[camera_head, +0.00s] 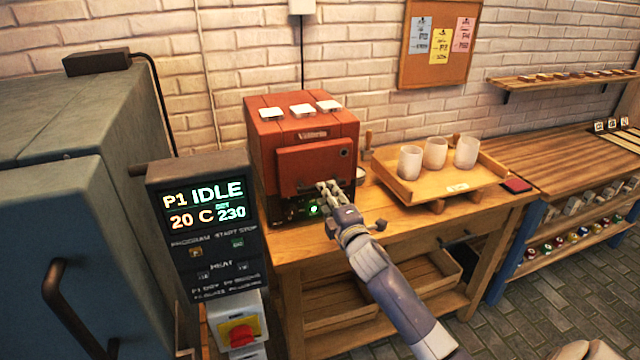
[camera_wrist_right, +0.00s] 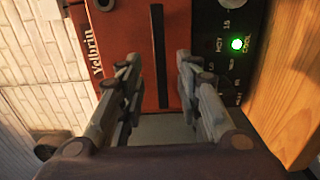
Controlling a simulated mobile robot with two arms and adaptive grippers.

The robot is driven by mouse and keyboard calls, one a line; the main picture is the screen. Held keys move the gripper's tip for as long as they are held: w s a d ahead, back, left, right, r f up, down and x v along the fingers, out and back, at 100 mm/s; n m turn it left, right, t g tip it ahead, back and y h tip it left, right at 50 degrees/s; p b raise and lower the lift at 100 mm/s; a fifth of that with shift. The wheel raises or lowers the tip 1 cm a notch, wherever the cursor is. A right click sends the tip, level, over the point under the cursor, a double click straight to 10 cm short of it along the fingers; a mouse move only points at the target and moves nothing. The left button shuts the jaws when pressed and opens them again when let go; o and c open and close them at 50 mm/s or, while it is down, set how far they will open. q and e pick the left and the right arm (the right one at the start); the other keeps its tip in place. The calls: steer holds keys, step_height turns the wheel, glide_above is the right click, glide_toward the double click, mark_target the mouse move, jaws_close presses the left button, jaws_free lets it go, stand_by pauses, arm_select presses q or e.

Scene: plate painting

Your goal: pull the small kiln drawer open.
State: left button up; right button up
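The small kiln (camera_head: 263,135) is a red box on the wooden table, with a raised red front panel (camera_head: 312,160). The panel also shows in the right wrist view (camera_wrist_right: 120,30), turned on its side, with a dark straight bar (camera_wrist_right: 159,55) that looks like a handle. No gap is visible around the drawer front. My right gripper (camera_head: 329,190) is at the lower front of the kiln. In the wrist view its two fingers (camera_wrist_right: 158,85) stand apart on either side of the bar, with space at both sides. My left gripper is not in view.
A green light (camera_wrist_right: 236,44) glows on the kiln's black control strip. A wooden tray (camera_head: 408,192) with three pale cups stands to the right. A control box (camera_head: 205,220) reading IDLE and a large blue-grey cabinet (camera_head: 40,230) are at left.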

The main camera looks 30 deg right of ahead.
mark_target(299, 168)
steer(key=shift+x, duration=2.75)
steer(key=shift+f, duration=0.1)
steer(key=shift+s, duration=0.1)
jaws_close()
